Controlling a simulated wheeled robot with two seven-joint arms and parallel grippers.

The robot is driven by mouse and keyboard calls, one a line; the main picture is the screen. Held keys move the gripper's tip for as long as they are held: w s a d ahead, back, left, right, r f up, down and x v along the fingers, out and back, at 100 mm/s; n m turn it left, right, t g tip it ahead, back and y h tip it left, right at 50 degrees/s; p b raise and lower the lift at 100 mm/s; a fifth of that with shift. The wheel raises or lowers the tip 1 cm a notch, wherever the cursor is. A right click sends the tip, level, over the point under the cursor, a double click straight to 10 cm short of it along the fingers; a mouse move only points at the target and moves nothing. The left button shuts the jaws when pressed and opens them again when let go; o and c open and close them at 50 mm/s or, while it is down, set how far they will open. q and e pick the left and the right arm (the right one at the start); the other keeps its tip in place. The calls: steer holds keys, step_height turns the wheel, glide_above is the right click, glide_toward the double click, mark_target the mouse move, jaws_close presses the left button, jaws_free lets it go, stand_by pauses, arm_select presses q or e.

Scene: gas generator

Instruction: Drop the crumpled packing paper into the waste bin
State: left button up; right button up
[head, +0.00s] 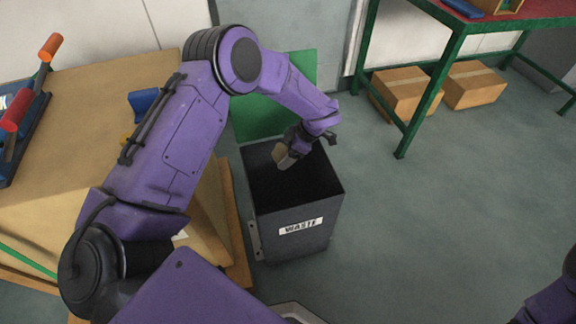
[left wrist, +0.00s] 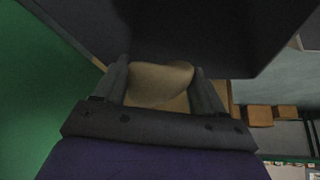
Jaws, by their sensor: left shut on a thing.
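The dark grey waste bin (head: 296,222) stands open on the floor, with a white label reading WASTE on its front. The crumpled packing paper (head: 281,155) is a tan lump over the bin's mouth. My left gripper (head: 286,152) is shut on it. In the left wrist view the paper (left wrist: 160,84) sits between the two fingers, and the dark bin wall (left wrist: 190,30) fills the space beyond. My right gripper is out of view; only a piece of my right arm shows at the lower right.
A green panel (head: 275,110) is behind the bin. A red-topped table with green legs (head: 455,50) has cardboard boxes (head: 405,90) under it. The floor right of the bin is clear.

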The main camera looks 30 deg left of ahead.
arm_select(q)
steer(key=o, duration=1.1)
steer(key=shift+r, duration=0.15)
steer(key=p+v, duration=0.1)
steer(key=v, duration=0.9)
steer(key=shift+r, duration=0.2)
steer(key=shift+d, duration=0.1)
